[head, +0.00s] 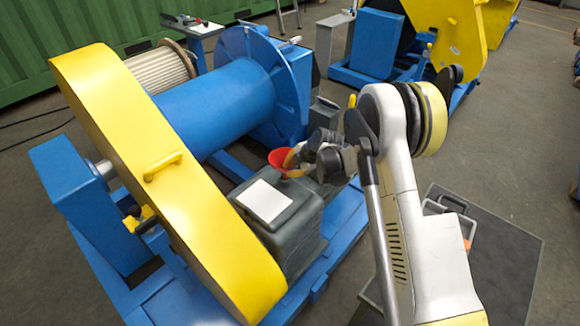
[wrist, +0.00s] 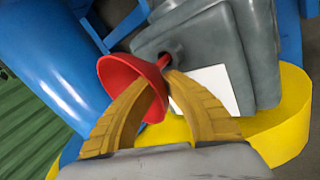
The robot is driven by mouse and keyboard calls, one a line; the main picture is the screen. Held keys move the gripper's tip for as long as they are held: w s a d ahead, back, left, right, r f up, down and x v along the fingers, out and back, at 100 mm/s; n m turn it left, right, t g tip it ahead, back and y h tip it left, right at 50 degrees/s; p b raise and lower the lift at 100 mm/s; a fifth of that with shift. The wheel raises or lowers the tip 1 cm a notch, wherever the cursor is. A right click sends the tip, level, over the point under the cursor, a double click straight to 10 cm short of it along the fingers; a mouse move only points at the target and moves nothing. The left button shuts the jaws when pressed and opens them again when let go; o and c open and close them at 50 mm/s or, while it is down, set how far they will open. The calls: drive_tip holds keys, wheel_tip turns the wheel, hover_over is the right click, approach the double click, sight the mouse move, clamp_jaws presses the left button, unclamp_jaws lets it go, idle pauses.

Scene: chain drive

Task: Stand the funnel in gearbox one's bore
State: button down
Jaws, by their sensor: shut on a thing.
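The red funnel (head: 278,160) is at the far end of the grey gearbox's top (head: 305,228). My gripper (head: 292,163) is over that end of the gearbox. The spout tip lies by a dark round opening (wrist: 174,48) in the grey gearbox (wrist: 215,50). I cannot tell whether the tip is inside the opening or just above it. In the head view my gripper and arm hide the spout.
A white sheet (head: 263,201) lies on the gearbox top. A yellow chain guard (head: 165,170) stands to the left, and a blue drum (head: 220,105) behind. A dark table (head: 490,250) with a toolbox is at right. A second yellow and blue machine stands behind.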

drive_tip(key=shift+f, duration=0.4)
drive_tip(key=shift+f, duration=0.2)
idle(0.3)
drive_tip(key=c, duration=1.5)
unclamp_jaws()
drive_tip(key=shift+p+v, duration=1.5)
drive_tip(key=shift+v, duration=2.5)
